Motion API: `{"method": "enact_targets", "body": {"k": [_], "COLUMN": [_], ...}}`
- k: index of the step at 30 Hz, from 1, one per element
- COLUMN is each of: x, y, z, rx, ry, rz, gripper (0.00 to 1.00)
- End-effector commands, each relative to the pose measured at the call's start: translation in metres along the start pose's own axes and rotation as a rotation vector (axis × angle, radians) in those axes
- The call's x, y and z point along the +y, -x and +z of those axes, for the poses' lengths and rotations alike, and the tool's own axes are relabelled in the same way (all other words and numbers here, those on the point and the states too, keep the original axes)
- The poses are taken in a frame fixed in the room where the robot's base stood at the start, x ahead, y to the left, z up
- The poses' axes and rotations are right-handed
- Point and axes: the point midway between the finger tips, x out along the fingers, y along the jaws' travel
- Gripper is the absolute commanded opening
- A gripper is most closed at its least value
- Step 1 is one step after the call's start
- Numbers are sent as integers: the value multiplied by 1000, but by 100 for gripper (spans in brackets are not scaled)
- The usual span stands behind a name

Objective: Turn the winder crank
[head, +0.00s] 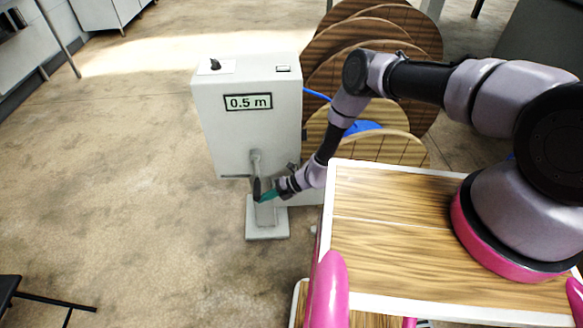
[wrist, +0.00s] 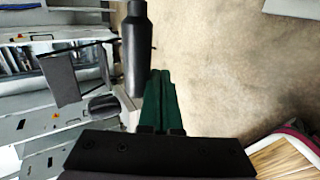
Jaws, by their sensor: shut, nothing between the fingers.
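The winder (head: 225,125) is a pale grey cabinet with a display reading 0.5 m. Its crank has a grey arm (head: 255,160) hanging down on the cabinet's front, with a dark handle (head: 257,188) at the lower end. My gripper (head: 266,196) has teal fingers and is just right of the handle in the head view. In the wrist view, my shut fingers (wrist: 161,75) point ahead with nothing between them. A dark cylindrical handle (wrist: 134,50) stands just left of the fingertips there. I cannot tell whether they touch it.
Wooden cable spools (head: 370,50) stand behind the winder, with blue cable (head: 360,127) on one. The winder's foot plate (head: 267,228) rests on the floor. My wood-topped base fills the lower right. The concrete floor (head: 110,190) left of the winder is clear.

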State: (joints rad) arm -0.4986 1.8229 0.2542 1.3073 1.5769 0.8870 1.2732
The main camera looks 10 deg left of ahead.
Motion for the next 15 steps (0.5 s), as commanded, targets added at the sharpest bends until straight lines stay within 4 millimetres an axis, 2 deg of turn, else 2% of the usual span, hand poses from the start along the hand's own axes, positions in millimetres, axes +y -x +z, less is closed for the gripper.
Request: {"method": "enact_targets", "body": {"k": [6, 15], "x": [6, 8], "y": [-10, -14], "z": [0, 0], "rx": [0, 0], "ry": [0, 0], "rz": [1, 1], "gripper": [0, 0]}}
